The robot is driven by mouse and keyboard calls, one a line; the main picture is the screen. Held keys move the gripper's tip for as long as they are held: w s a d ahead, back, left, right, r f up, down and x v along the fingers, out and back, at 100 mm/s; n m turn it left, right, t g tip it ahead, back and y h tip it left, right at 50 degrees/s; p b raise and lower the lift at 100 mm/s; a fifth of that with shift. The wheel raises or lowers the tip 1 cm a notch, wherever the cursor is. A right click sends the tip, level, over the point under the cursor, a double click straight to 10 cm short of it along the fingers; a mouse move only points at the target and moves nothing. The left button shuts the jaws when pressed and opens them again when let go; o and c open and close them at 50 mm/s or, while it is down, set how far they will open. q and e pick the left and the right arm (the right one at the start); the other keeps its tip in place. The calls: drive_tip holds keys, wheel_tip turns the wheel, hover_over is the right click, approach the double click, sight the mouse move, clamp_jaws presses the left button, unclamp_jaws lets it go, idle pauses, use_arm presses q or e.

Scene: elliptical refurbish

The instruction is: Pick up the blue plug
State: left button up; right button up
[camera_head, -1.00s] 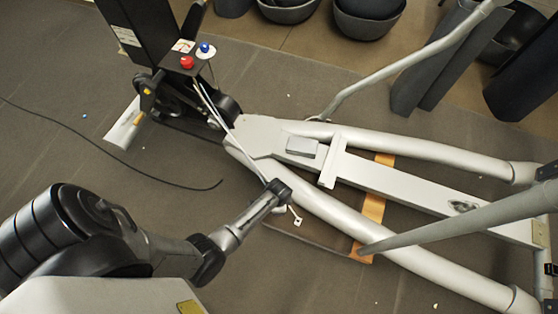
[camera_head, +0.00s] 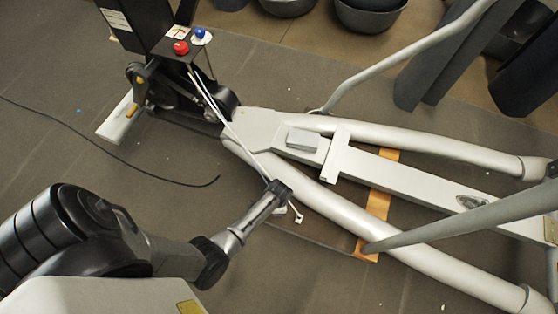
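The blue plug (camera_head: 199,32) stands at the top left, on a small pale label at the edge of a black box (camera_head: 142,22). A red plug (camera_head: 181,48) sits just left of and below it. My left arm comes in from the lower left and ends in a dark tip, my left gripper (camera_head: 281,190), below and right of the blue plug and well apart from it. Its fingers are too small and dark to tell open from shut. My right gripper is out of view.
White cables (camera_head: 236,133) run from the box down behind my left gripper to a small white connector (camera_head: 299,219). The grey elliptical frame (camera_head: 350,215) fills the right. A black cord (camera_head: 120,158) lies on the floor at left. Dark bowls (camera_head: 372,16) stand at the back.

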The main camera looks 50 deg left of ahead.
use_arm(q)
drive_tip(key=c, duration=0.9)
drive_tip(key=shift+r, duration=0.15)
drive_tip(key=shift+c, duration=0.2)
